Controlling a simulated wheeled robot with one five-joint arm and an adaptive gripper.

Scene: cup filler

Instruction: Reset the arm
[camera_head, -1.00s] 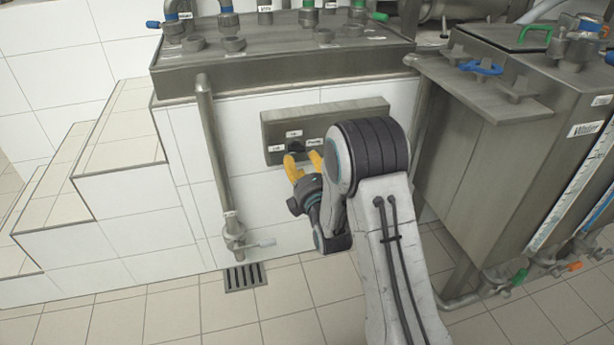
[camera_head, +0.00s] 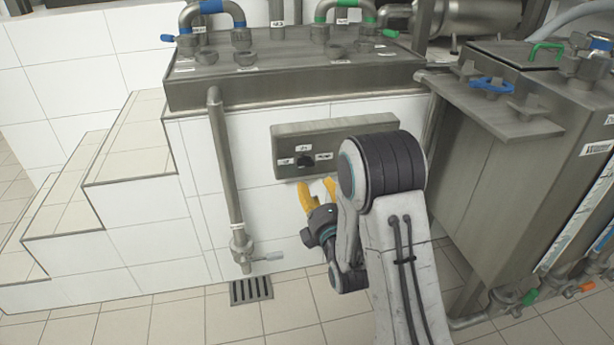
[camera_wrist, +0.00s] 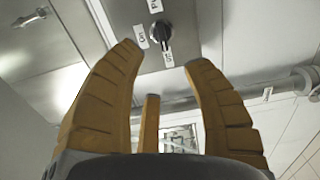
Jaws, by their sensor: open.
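My gripper (camera_head: 317,192) has yellow fingers, spread open and empty. It stands in front of the white tiled wall, just below the grey control panel (camera_head: 350,136). The black rotary knob (camera_head: 305,160) on the panel is clear of the fingers, with small white labels around it. In the wrist view the open fingers (camera_wrist: 160,62) frame the lower side of the picture, and the knob (camera_wrist: 160,32) shows beyond their tips, apart from them.
A vertical pipe with a valve (camera_head: 240,245) stands left of the panel. Tiled steps (camera_head: 90,215) rise at the left. A large steel tank (camera_head: 500,175) stands close on the right. A drain grate (camera_head: 251,289) lies in the tiled floor.

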